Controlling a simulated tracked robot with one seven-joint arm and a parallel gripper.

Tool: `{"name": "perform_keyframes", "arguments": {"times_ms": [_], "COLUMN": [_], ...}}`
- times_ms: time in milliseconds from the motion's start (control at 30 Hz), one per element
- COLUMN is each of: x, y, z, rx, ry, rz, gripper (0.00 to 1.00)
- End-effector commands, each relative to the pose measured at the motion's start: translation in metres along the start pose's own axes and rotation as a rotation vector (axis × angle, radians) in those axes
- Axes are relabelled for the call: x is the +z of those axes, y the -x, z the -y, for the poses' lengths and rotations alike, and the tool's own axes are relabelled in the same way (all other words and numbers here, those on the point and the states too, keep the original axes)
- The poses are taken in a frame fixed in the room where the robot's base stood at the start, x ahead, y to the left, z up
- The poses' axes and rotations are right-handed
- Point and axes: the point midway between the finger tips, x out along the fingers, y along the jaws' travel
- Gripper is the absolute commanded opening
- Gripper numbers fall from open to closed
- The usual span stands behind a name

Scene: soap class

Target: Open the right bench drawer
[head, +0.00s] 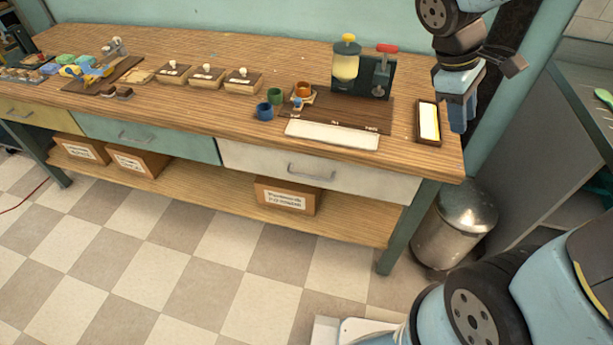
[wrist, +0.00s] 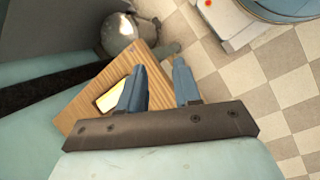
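The right bench drawer (head: 318,170) has a white front and sits shut under the right part of the wooden bench top, in the head view. Its grey bar handle (head: 311,173) is at the middle of the front. My gripper (head: 459,118) hangs at the bench's right end, right of the drawer handle and higher up. In the wrist view my gripper (wrist: 159,72) has its two blue fingers apart with nothing held between them. I cannot make out the drawer front or handle in the wrist view.
A small dark tray (head: 428,122) lies beside my gripper on the bench (head: 420,158). A dispenser (head: 362,75), cups and a white strip stand above the drawer. A metal bin (head: 456,222) stands right of the bench leg. The floor (head: 215,260) in front is clear.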

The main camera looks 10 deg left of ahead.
Motion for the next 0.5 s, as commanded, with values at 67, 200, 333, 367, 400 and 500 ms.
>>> {"name": "perform_keyframes", "arguments": {"times_ms": [67,200,333,367,400,500], "x": [-0.018,-0.044,-0.07,-0.076,-0.084,-0.105], "y": [-0.009,-0.022,-0.034,-0.037,-0.04,-0.049], "z": [0.002,0.005,0.009,0.011,0.013,0.019], "rx": [0.02,0.061,0.104,0.113,0.127,0.165], "ry": [0.119,0.316,0.498,0.539,0.595,0.733], "rz": [0.068,0.184,0.293,0.32,0.354,0.443], "gripper": [0.33,0.33,0.33,0.33,0.33,0.33]}}
